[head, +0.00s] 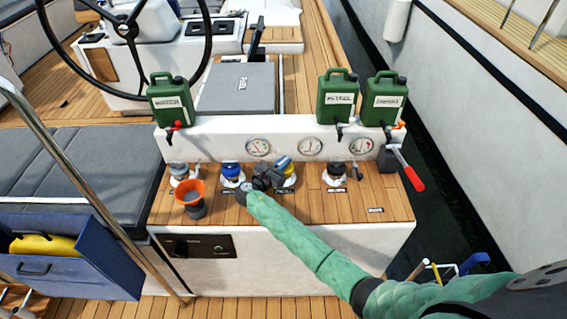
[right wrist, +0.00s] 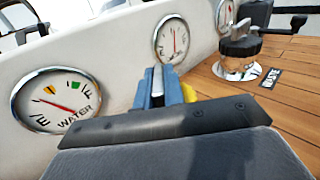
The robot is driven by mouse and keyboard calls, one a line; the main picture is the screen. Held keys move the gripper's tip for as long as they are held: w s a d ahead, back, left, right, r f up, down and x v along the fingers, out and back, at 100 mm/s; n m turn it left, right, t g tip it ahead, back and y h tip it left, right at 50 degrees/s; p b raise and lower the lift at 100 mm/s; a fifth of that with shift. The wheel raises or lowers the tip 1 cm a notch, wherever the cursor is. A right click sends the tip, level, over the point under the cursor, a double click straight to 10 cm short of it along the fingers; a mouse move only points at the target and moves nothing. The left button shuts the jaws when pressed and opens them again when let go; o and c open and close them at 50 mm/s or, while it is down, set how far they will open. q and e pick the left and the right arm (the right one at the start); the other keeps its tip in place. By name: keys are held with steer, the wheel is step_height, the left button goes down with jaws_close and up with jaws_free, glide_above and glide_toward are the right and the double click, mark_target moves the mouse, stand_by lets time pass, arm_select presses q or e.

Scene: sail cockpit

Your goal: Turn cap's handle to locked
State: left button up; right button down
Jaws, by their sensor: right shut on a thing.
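Several filler caps with handles stand in a row on the teak top. From left they are a grey cap (head: 178,169), a blue cap (head: 231,169), a yellow cap (head: 283,161) and a black cap (head: 335,170). My right gripper (head: 272,177) reaches the yellow cap and covers much of it. In the right wrist view its blue-grey fingers (right wrist: 160,88) are shut, with a bit of the yellow cap (right wrist: 189,93) showing beside them. The exact grip and the handle's angle are hidden. The black cap and its handle (right wrist: 240,43) also show there. My left gripper is out of view.
An orange funnel (head: 190,190) stands at the left front of the teak top. A white panel with gauges (head: 310,146) rises behind the caps. Green jerrycans (head: 338,97) stand on it. A red-handled lever (head: 412,178) is at right.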

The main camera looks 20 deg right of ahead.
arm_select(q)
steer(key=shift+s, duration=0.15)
arm_select(e)
steer(key=c, duration=1.5)
jaws_free()
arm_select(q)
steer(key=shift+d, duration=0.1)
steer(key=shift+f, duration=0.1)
arm_select(e)
steer(key=shift+s+a+f, duration=0.1)
steer(key=shift+a, duration=0.15)
steer(key=b+v, duration=0.2)
steer(key=v, duration=0.4)
steer(key=shift+s+a+b, duration=0.1)
steer(key=shift+s+b, duration=0.05)
steer(key=shift+b, duration=0.2)
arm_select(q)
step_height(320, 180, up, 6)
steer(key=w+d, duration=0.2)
arm_select(e)
steer(key=shift+s+a, duration=0.25)
steer(key=shift+a, duration=0.15)
